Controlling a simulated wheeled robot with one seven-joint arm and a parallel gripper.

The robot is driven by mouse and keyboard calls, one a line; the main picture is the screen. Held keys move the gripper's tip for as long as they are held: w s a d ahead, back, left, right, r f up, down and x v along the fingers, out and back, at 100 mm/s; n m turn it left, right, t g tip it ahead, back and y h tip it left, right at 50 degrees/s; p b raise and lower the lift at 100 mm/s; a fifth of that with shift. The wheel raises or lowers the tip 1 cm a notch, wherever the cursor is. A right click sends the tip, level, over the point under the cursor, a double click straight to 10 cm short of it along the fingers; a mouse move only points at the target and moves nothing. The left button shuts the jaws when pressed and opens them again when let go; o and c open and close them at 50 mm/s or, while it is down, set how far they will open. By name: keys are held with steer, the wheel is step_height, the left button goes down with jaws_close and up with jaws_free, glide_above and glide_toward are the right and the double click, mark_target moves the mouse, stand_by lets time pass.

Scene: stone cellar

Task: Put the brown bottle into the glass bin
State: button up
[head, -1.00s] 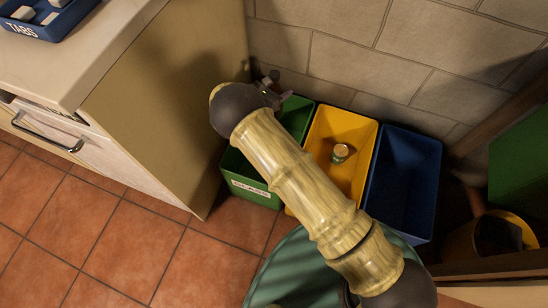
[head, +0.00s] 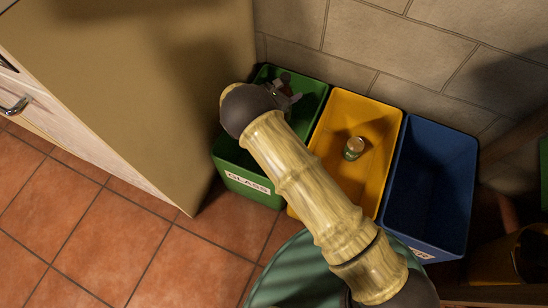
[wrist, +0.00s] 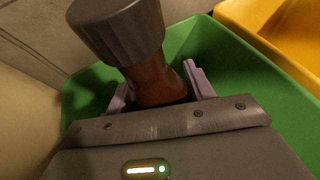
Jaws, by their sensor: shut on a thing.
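The brown bottle (wrist: 150,82) shows in the wrist view with a grey cap (wrist: 118,28) at its upper end. My gripper (head: 287,96) is shut on it, with a pale finger on each side of the bottle in the wrist view. The glass bin is the green one (head: 234,162), with a "GLASS" label on its front. My gripper is over the back part of this bin in the head view. The green bin (wrist: 232,62) lies behind and around the bottle in the wrist view. In the head view my arm hides most of the bottle.
A yellow bin (head: 385,115) with a can (head: 354,148) in it stands right of the green bin. A blue bin (head: 438,165) stands further right. A cabinet side (head: 150,90) rises close on the left, and a stone wall (head: 420,50) is behind the bins.

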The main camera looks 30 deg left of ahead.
stand_by(0.3)
step_height(320, 180, down, 6)
steer(key=b, duration=0.3)
steer(key=shift+f+b, duration=0.15)
steer(key=shift+b, duration=0.2)
